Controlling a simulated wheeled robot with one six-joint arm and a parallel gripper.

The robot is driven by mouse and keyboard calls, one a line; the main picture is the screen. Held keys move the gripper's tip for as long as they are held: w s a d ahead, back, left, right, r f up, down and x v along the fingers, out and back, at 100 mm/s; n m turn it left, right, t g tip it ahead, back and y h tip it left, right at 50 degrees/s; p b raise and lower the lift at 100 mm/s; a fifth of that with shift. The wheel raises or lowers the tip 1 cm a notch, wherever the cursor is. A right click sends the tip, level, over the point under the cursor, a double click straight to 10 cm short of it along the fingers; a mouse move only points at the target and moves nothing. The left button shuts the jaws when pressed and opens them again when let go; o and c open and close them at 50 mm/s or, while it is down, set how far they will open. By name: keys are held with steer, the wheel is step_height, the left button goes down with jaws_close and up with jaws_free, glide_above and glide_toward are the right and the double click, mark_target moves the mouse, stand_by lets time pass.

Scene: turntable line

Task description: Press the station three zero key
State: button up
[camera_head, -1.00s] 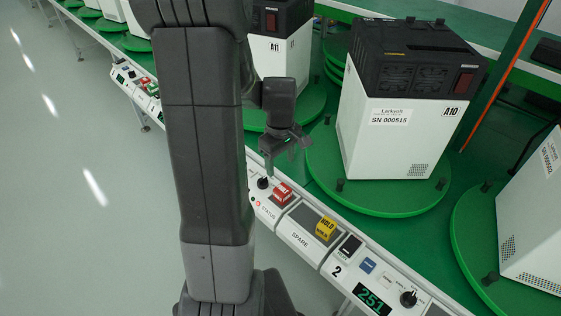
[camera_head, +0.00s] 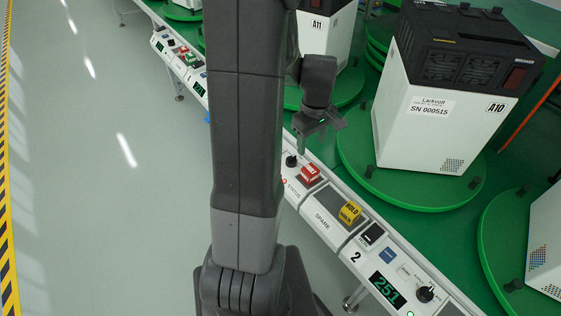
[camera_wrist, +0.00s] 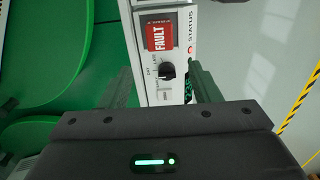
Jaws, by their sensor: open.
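My gripper (camera_head: 318,122) hangs open and empty above the control rail, near a black knob (camera_head: 291,161) and a red FAULT block (camera_head: 310,174). In the wrist view, its two fingers (camera_wrist: 160,82) stand on either side of the panel with the knob (camera_wrist: 167,71), below the FAULT block (camera_wrist: 159,37). A green display (camera_wrist: 187,87) there is partly covered by the right finger. The station 2 panel (camera_head: 356,256) is readable, with a display showing 251.
A yellow HOLD block (camera_head: 349,212) sits on the rail by the SPARE section. Behind the rail, white units with black tops, such as A10 (camera_head: 430,120), stand on green turntables (camera_head: 408,192). Open grey floor (camera_head: 100,200) lies to the left.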

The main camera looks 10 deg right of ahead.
jaws_close()
stand_by(1.5)
